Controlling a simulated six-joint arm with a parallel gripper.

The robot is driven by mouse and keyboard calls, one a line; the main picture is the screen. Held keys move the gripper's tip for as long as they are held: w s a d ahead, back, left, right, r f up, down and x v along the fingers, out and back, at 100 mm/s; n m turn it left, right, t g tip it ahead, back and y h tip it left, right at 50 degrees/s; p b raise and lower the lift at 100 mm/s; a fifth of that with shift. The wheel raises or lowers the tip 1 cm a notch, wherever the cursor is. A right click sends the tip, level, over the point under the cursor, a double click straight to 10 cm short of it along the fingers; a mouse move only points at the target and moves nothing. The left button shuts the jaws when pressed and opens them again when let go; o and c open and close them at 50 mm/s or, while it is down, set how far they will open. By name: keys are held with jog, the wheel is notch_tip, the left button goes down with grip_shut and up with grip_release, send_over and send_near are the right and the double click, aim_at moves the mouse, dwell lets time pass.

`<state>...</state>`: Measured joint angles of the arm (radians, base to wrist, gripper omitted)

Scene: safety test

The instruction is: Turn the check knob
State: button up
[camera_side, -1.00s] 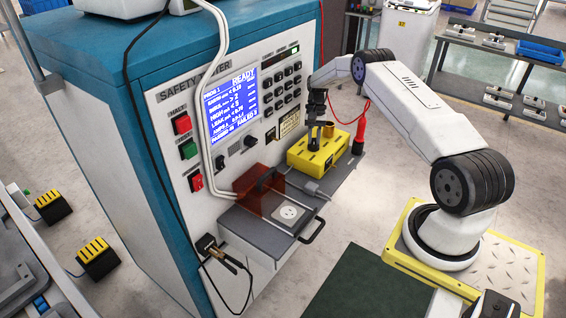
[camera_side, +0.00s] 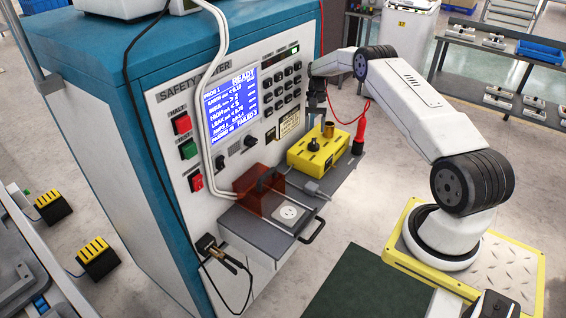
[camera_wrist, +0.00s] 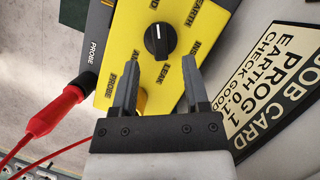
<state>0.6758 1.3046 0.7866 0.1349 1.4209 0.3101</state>
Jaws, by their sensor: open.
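The check knob (camera_side: 314,145) is a black knob on top of a yellow box (camera_side: 301,158), in front of the tester's panel. In the wrist view the knob (camera_wrist: 159,42) shows whole, with a pale pointer mark and printed labels around it, including EARTH and LEAK. My gripper (camera_side: 316,112) is above the knob, clear of it. In the wrist view my gripper (camera_wrist: 158,72) is open and empty, its fingertips to either side below the knob. A brass post (camera_side: 328,129) stands on the box beside the knob; my left finger partly hides it in the wrist view.
A red probe (camera_side: 359,133) stands right of the box, its cable looping near my gripper. A job card (camera_wrist: 275,85) lies right in the wrist view. The tester screen (camera_side: 231,103) reads READY. A drawer with a socket (camera_side: 288,213) sits in front.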

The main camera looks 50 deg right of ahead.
jog(key=shift+v, duration=1.9)
jog(key=shift+a, duration=0.1)
jog(key=shift+s+a+n, duration=0.25)
jog(key=shift+a+n, duration=0.35)
jog(key=shift+n, duration=0.3)
jog(key=s+a+r+n+t+h, duration=0.1)
jog(key=s+a+r+n+h, duration=0.2)
jog(key=a, duration=0.7)
jog(key=a+r+n+t, duration=0.1)
jog(key=a+r+n, duration=0.25)
jog(key=a, duration=0.65)
jog(key=s+a+r+n+t, duration=0.2)
jog(key=s+a+n, duration=0.1)
jog(key=s+a, duration=1)
jog(key=shift+s+r+t+h, duration=0.35)
jog(key=shift+s+t+h, duration=0.05)
jog(key=shift+s, duration=0.3)
